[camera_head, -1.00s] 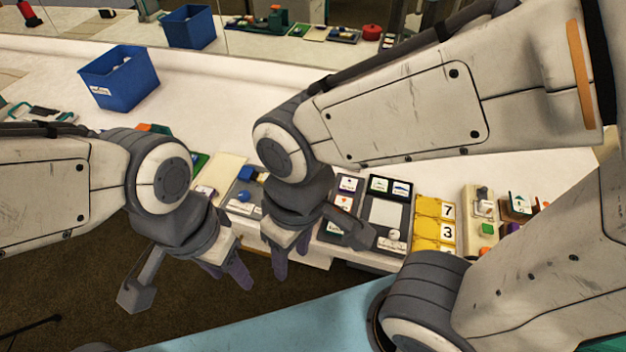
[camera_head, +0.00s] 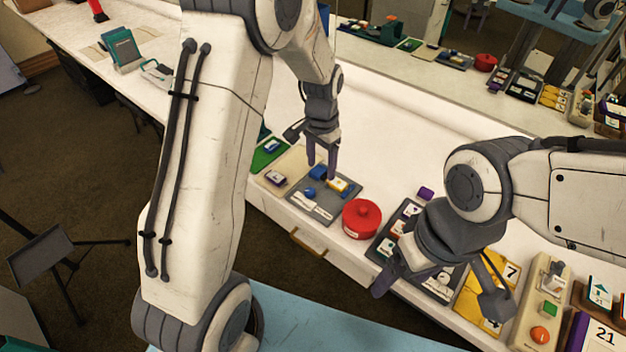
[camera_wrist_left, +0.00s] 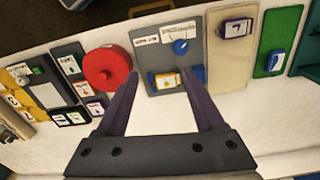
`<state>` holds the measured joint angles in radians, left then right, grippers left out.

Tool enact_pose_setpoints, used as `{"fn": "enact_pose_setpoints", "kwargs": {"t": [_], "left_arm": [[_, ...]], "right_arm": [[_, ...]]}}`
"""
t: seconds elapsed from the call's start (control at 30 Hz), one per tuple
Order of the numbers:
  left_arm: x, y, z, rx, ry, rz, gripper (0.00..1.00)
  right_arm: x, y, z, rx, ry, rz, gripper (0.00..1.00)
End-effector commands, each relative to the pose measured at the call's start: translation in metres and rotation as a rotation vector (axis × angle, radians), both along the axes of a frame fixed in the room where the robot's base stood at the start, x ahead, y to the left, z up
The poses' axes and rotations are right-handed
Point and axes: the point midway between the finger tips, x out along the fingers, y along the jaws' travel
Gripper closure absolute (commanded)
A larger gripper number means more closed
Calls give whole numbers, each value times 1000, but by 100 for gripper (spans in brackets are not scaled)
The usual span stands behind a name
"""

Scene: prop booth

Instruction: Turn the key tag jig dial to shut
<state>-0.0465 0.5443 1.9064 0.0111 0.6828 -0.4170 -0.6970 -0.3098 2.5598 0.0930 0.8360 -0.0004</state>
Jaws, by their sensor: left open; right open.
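The key tag jig looks to be the grey board (camera_head: 303,209) on the counter, also in the left wrist view (camera_wrist_left: 149,57). It carries a round blue dial (camera_head: 309,192), white labels and a yellow-and-white tag (camera_head: 341,185) by blue blocks. The dial also shows in the left wrist view (camera_wrist_left: 180,46), its pointer hard to read. My left gripper (camera_head: 321,168) is open and empty over the board's far side; its fingers (camera_wrist_left: 160,74) point towards the board, short of the dial. My right gripper (camera_head: 383,284) is open at the counter's front edge, partly hidden by its own wrist.
A red round lidded thing (camera_head: 361,217) stands right beside the board. A beige board (camera_head: 279,171) and a green one (camera_head: 268,154) lie to the left. A drawer handle (camera_head: 308,243) is on the counter front. Bare white counter (camera_head: 400,150) lies behind.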

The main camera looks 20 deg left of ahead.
Motion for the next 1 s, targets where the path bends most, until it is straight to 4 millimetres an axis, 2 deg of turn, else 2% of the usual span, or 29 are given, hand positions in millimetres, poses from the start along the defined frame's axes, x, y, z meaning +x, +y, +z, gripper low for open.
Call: {"fn": "enact_pose_setpoints", "kwargs": {"t": [0.03, 0.1, 0.2, 0.37, 0.7, 0.83, 1.0], "left_arm": [[9, 16, -11, 3, 7, 14, 31], [16, 29, -20, 6, 8, 19, 31], [22, 38, -30, 7, 9, 21, 31], [21, 39, -49, 8, 12, 20, 31], [21, 37, -110, 7, 11, 20, 31], [22, 37, -125, 7, 10, 20, 31], [22, 37, -133, 7, 8, 20, 31]], "right_arm": [[0, 0, 2, 0, 0, 0, 19], [0, 0, 3, 0, 0, 0, 19], [0, 0, 3, 0, 0, 0, 19], [0, 0, 6, 0, 0, 0, 19], [0, 0, 15, 0, 0, 0, 19], [0, 0, 17, 0, 0, 0, 19], [0, 0, 18, 0, 0, 0, 19]]}}
